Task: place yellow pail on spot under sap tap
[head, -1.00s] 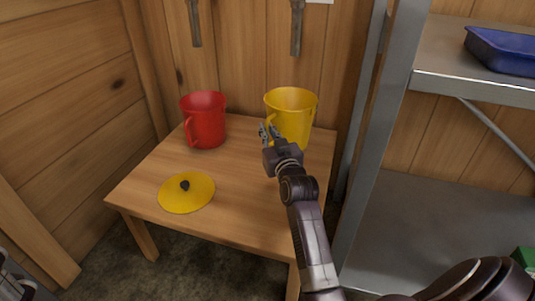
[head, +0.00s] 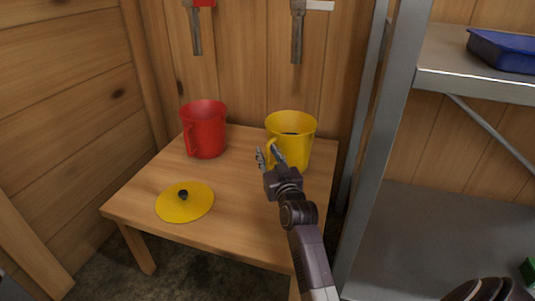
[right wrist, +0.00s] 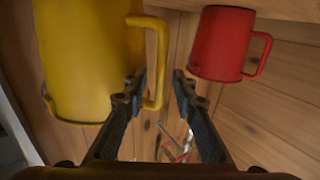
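The yellow pail (head: 298,152) stands at the right side of the wooden table, with its handle towards my right gripper. My right gripper (head: 270,160) is at this handle. In the right wrist view its two fingers (right wrist: 158,92) are apart, with the yellow handle (right wrist: 161,60) between them, nearer the left finger. Two grey metal pieces, which look like the sap taps, hang on the back wall: a left one (head: 196,32) with a red tag and a right one (head: 297,38) with a white tag. The spot is not clearly marked. My left gripper is not in view.
A red pail (head: 205,133) stands on the table (head: 240,190), left of the yellow one. A yellow lid (head: 172,207) with a dark knob lies near the front left. A grey metal shelf (head: 445,84) with a blue tray (head: 505,52) is close on the right.

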